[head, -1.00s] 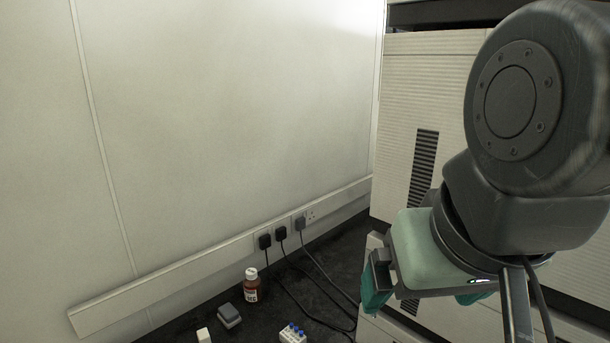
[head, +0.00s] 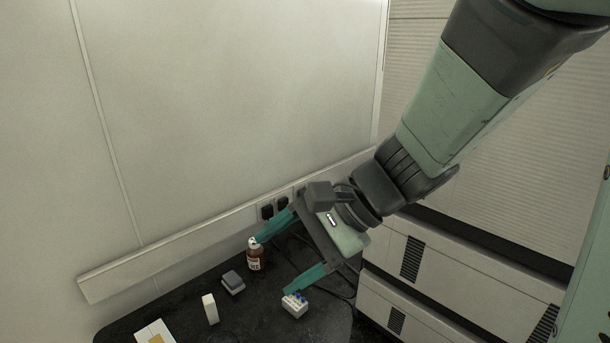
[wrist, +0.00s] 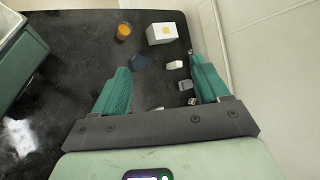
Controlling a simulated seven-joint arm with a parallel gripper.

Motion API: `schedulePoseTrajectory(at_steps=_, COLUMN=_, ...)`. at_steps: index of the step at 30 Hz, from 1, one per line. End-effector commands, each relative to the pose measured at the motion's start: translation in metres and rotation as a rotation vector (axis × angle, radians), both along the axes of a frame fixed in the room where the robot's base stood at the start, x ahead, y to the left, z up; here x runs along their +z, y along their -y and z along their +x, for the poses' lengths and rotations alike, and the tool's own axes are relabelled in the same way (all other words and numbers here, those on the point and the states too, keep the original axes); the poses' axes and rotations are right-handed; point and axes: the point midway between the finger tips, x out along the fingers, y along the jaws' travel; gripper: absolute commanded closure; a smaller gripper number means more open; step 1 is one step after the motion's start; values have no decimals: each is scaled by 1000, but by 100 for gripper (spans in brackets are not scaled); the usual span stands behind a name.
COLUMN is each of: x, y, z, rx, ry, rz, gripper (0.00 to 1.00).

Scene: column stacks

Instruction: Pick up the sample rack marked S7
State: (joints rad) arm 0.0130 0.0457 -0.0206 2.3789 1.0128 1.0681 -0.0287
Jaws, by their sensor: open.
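A small white rack with blue-capped tubes (head: 295,306) stands on the black bench in the head view. No S7 marking is legible on it. In the wrist view only a small sliver at the gripper's crossbar may be the rack; I cannot tell. My gripper (head: 273,265) is open and empty, its teal fingers spread above the bench. In the head view the lower fingertip overlaps the rack's top edge; whether they touch I cannot tell. The other fingertip shows by the brown bottle. In the wrist view my gripper (wrist: 159,66) points along the bench.
The brown bottle (head: 254,260), a grey block (head: 233,283) and an upright white block (head: 210,309) stand near the rack. A white box (wrist: 168,39) and an orange container (wrist: 124,31) are farther along. Black cables and wall sockets lie behind; a cabinet stands right.

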Motion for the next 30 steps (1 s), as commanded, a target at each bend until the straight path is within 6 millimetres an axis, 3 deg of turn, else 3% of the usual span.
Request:
schedulePoseTrajectory(at_steps=3, x=-28, y=-15, z=38, rx=-182, ry=-173, rz=170, gripper=26)
schedulePoseTrajectory(at_steps=7, x=-65, y=-20, z=82, rx=-407, ry=-329, rz=330, gripper=26)
schedulePoseTrajectory(at_steps=12, x=-134, y=-6, z=133, rx=-737, ry=-493, rz=488, gripper=26)
schedulePoseTrajectory(at_steps=15, x=-177, y=10, z=152, rx=-917, ry=-554, rz=545, gripper=26)
schedulePoseTrajectory(at_steps=18, x=-213, y=25, z=162, rx=-1060, ry=-589, rz=578, gripper=26)
schedulePoseTrajectory(at_steps=21, x=-236, y=36, z=166, rx=-1150, ry=-604, rz=594, gripper=26)
schedulePoseTrajectory(at_steps=30, x=-283, y=42, z=167, rx=-1201, ry=-613, rz=598, gripper=26)
